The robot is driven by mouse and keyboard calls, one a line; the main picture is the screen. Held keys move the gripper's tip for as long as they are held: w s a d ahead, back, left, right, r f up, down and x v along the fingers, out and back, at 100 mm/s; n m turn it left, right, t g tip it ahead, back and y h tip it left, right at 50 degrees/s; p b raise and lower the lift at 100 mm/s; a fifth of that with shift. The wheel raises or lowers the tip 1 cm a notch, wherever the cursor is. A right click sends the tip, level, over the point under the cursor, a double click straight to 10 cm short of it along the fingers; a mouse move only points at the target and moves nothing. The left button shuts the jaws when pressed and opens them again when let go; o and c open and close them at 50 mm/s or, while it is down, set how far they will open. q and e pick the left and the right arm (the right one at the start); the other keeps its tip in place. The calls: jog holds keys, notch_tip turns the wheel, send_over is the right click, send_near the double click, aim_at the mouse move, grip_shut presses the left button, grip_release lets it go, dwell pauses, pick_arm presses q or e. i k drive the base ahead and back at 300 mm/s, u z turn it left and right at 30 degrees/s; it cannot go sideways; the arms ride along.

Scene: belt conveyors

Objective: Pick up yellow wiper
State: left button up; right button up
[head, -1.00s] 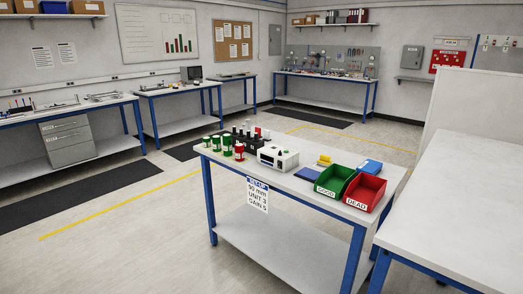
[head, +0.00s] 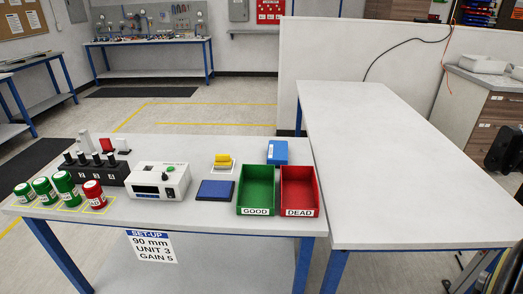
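The yellow wiper (head: 222,158) appears to be the small yellow block on a white base toward the back of the near workbench (head: 200,213). It sits behind a dark blue pad (head: 215,190) and to the right of a white instrument box (head: 158,190). Nothing touches it from above. Neither of my grippers is in view.
A green GOOD bin (head: 257,190) and a red DEAD bin (head: 299,187) stand right of the wiper, with a blue box (head: 277,152) behind. Green jars (head: 65,186), a red jar (head: 94,193) and a black rack (head: 95,170) stand left. The right table (head: 385,170) is bare.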

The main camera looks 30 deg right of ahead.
aim_at(221, 161)
jog(key=z, duration=0.95)
jog(key=i, duration=0.8)
jog(key=z, duration=0.85)
